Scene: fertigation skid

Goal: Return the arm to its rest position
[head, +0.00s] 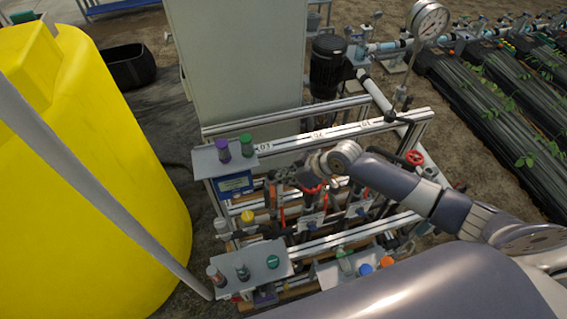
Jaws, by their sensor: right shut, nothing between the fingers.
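My right arm (420,195) reaches in from the right side of the head view, bent over the skid frame (340,132). Its dark right gripper (278,178) is over the left middle part of the skid, in front of the pipes and valves. It is shut and empty. Whether its fingertips touch any part behind them cannot be told, as they blend with the dark fittings. My left gripper is out of view.
A large yellow tank (130,150) stands at left. A grey cabinet (235,65) and a pressure gauge (429,21) are behind the skid. Small shelves hold purple (222,145) and green (246,139) capped items. Red valve handles (414,157) lie near my arm. Crop rows fill the right.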

